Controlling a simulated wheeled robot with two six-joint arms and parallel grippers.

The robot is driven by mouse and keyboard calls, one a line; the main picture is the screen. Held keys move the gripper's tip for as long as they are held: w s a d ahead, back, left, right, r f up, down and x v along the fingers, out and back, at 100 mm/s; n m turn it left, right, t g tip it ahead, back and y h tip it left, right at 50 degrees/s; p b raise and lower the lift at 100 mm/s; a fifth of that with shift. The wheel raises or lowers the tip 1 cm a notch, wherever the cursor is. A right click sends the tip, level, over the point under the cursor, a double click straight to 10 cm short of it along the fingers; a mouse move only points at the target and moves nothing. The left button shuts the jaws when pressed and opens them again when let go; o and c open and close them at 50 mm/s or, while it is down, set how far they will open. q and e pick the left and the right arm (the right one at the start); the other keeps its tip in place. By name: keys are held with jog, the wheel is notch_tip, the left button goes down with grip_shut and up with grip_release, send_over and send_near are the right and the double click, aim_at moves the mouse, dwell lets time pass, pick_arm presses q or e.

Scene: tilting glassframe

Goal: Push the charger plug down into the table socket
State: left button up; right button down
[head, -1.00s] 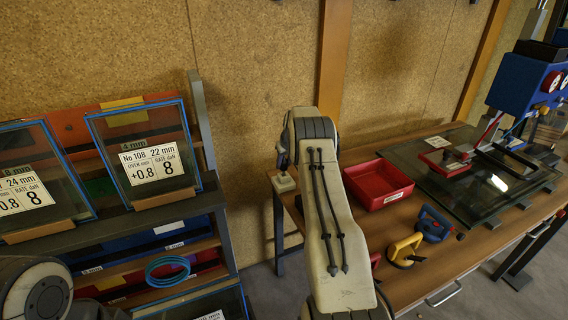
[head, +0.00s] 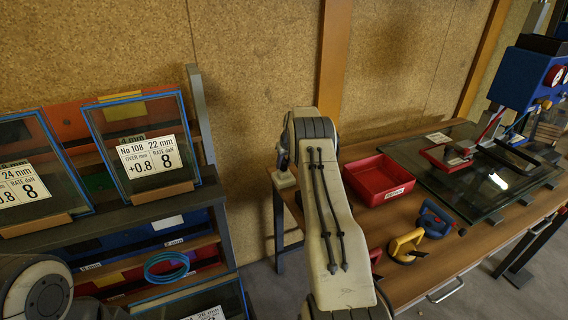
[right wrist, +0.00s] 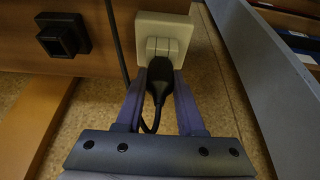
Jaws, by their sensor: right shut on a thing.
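The white table socket (head: 284,181) sits at the left end of the wooden table in the head view. It also shows at the top of the right wrist view (right wrist: 163,32). The black charger plug (right wrist: 159,78), with its cable looping below, is between the fingers of my right gripper (right wrist: 159,72). The gripper is shut on it, and the plug's front end is at the socket's near edge in that picture. I cannot tell whether its pins are in the socket. In the head view the right gripper (head: 283,160) is small, just above the socket. My left gripper is out of view.
A black square fitting (right wrist: 63,36) is beside the socket. The table (head: 400,285) holds a red tray (head: 379,179), a yellow suction cup (head: 406,246), a blue one (head: 434,220) and a glass frame rig (head: 480,205). A rack (head: 150,215) with glass panes stands left.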

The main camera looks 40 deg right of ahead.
jog(key=shift+c, duration=2.2)
grip_release()
jog(key=d+b+v, duration=0.1)
jog(key=b+v, duration=0.1)
jog(key=v, duration=0.8)
jog(key=shift+a+r, duration=0.25)
jog(key=shift+a, duration=0.2)
jog(key=shift+s, duration=0.2)
